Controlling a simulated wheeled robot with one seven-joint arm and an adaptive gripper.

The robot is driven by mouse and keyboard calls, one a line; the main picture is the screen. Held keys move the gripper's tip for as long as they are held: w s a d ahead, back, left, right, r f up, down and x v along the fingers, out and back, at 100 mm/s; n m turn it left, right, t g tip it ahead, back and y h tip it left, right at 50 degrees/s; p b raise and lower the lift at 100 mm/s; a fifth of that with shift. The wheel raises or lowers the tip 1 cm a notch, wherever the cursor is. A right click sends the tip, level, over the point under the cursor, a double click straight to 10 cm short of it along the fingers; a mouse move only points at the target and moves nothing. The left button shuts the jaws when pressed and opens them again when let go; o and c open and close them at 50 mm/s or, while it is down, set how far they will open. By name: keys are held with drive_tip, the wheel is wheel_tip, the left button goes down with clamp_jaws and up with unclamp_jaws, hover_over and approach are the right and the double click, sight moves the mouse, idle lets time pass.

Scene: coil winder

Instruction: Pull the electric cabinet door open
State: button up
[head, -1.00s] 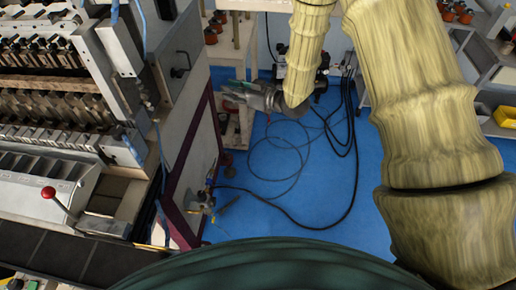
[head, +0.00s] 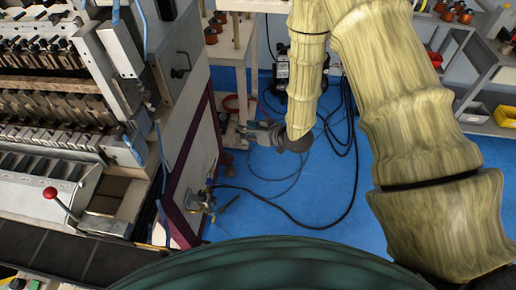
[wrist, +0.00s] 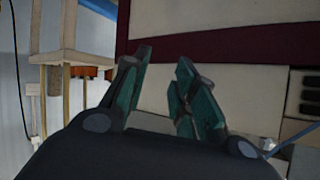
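The pale machine cabinet (head: 192,160) with dark red trim stands left of my gripper in the head view. A grey upper housing (head: 170,40) carries a small black handle (head: 181,66). I cannot tell for sure which panel is the electric cabinet door; no panel shows an open gap. My gripper (head: 243,130) is beside the cabinet, over the blue floor. In the wrist view, its green fingers (wrist: 163,62) are spread, with nothing between them. They point toward the cabinet's pale panel and dark red band (wrist: 230,48); contact cannot be told.
A pale rack (head: 232,52) with orange spools stands behind the gripper. Black cables (head: 290,200) lie on the blue floor (head: 300,220). A grey shelf with a yellow bin (head: 504,116) stands at the right. A red-knobbed lever (head: 49,193) sticks out at the left.

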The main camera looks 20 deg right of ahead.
drive_tip(key=s+d+f+m+g+h, duration=0.1)
drive_tip(key=s+f, duration=0.4)
drive_tip(key=shift+d+h, duration=0.35)
drive_tip(key=shift+h, duration=0.05)
drive_tip(key=shift+s, duration=0.1)
